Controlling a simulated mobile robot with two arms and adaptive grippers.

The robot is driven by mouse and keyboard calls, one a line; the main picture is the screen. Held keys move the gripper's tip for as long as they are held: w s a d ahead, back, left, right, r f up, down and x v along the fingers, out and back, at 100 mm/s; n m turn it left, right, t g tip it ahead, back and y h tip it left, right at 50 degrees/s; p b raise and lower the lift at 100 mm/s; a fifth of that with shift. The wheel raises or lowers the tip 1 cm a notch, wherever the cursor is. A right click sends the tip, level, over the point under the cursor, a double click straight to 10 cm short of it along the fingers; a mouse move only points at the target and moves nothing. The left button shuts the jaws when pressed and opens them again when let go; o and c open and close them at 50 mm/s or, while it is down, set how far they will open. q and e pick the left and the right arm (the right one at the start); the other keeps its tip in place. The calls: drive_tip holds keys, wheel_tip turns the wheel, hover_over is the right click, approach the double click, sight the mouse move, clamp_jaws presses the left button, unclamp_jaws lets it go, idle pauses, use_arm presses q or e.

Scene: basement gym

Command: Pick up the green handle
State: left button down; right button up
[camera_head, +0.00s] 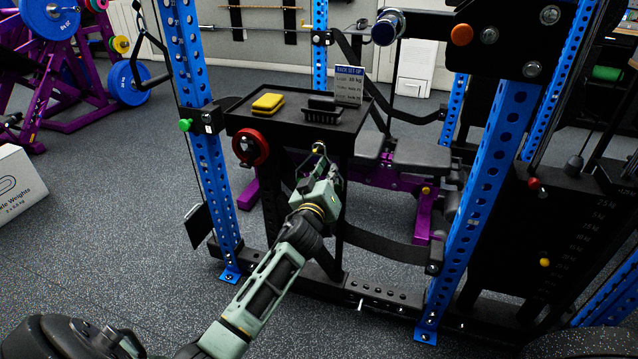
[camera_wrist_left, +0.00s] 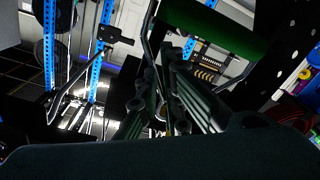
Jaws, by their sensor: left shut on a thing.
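The green handle (camera_wrist_left: 215,28) shows in the left wrist view as a thick dark green grip across the top, with a bent metal bar (camera_wrist_left: 149,28) at its left end. My left gripper (camera_wrist_left: 167,112) is shut on the handle's metal part, below the green grip; the exact contact is dark and hard to see. In the head view my left gripper (camera_head: 319,163) is just below the front edge of the black tray, by a small brass-coloured fitting (camera_head: 319,148). The green grip cannot be made out there. My right gripper is out of view.
The black tray (camera_head: 240,121) holds a yellow block (camera_head: 268,103), a black block (camera_head: 321,106) and a sign (camera_head: 349,85). Blue rack uprights (camera_head: 207,140) (camera_head: 478,190) stand on both sides. A bench (camera_head: 420,153) is behind.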

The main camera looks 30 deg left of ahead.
use_arm(q)
drive_tip(key=shift+r, duration=0.1)
idle(0.5)
drive_tip(key=r+p+v, duration=0.1)
drive_tip(key=v, duration=1.7)
drive_tip(key=shift+r, duration=0.25)
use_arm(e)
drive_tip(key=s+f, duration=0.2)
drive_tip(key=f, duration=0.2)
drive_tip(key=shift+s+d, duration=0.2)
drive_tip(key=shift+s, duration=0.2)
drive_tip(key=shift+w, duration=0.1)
